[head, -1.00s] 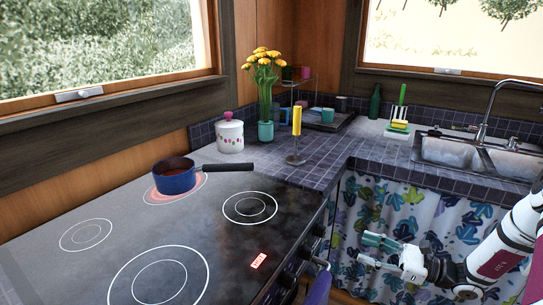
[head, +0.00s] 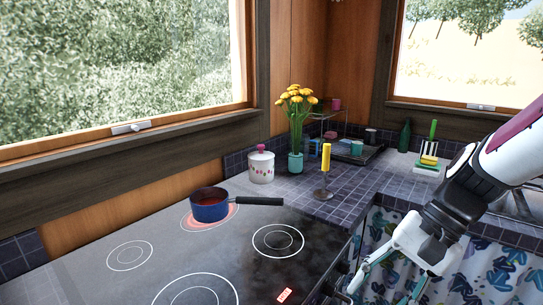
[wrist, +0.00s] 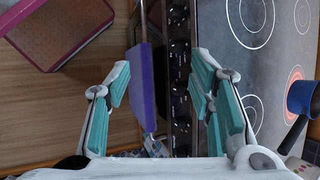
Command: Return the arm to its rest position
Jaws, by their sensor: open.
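My gripper (head: 382,284) is at the lower right of the head view, in front of the patterned curtain and beside the stove's front edge. Its white body hangs from my raised arm and its fingers point down and left. In the wrist view my gripper (wrist: 162,95) shows its teal-padded fingers spread wide with nothing between them. Beyond them are the stove's front and a purple cloth (wrist: 147,85).
A blue pot (head: 210,206) with red contents stands on a glowing ring of the black stove (head: 160,275); its dark handle points right. A white jar (head: 261,168), flower vase (head: 295,162) and yellow-handled tool (head: 326,165) stand on the tiled counter. A pink-edged box (wrist: 65,35) lies on the wooden floor.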

